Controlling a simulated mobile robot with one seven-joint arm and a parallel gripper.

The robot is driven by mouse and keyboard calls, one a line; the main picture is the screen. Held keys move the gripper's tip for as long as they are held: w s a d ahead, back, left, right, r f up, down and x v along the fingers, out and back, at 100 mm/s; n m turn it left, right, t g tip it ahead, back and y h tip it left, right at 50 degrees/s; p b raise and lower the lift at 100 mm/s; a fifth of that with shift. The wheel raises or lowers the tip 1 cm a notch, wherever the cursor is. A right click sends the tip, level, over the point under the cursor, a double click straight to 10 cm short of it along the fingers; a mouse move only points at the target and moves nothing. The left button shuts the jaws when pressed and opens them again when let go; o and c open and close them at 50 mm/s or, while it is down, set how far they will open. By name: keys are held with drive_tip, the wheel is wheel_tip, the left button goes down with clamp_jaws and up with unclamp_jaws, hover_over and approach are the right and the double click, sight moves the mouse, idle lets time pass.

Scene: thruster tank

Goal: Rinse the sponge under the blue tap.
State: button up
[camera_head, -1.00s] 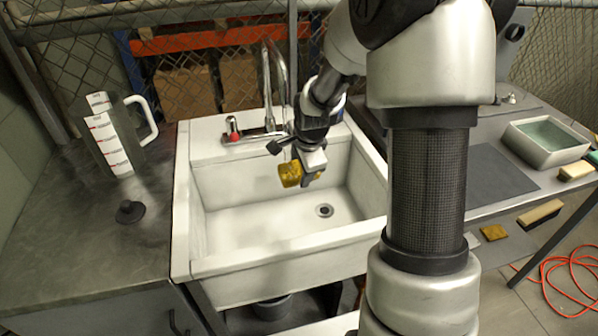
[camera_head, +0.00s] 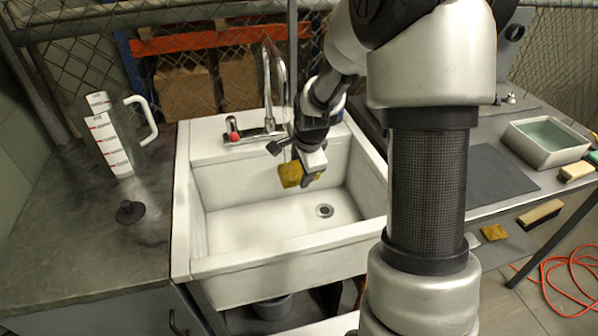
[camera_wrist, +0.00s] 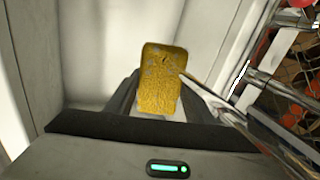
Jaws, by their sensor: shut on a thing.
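My gripper (camera_head: 304,176) is shut on a yellow sponge (camera_head: 290,174) and holds it inside the white sink (camera_head: 237,258), above the basin floor. In the wrist view the sponge (camera_wrist: 159,80) stands out between the two fingers, with whitish patches on its face. The chrome tap (camera_head: 267,85) stands at the sink's back edge, its spout beside my wrist; chrome parts show at the right of the wrist view. A red tap knob (camera_head: 232,125) is visible at left. No blue knob shows; my arm covers that side. I cannot make out running water.
On the right bench are a water-filled tray (camera_head: 545,143) and a brush (camera_head: 577,171). Another brush (camera_head: 540,213) and a yellow pad (camera_head: 494,232) lie lower. An orange cable (camera_head: 570,275) lies on the floor.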

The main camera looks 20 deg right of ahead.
drive_tip(key=s+r+p, duration=0.3)
drive_tip(key=s, duration=1.1)
drive_tip(key=shift+w, duration=0.1)
idle(0.6)
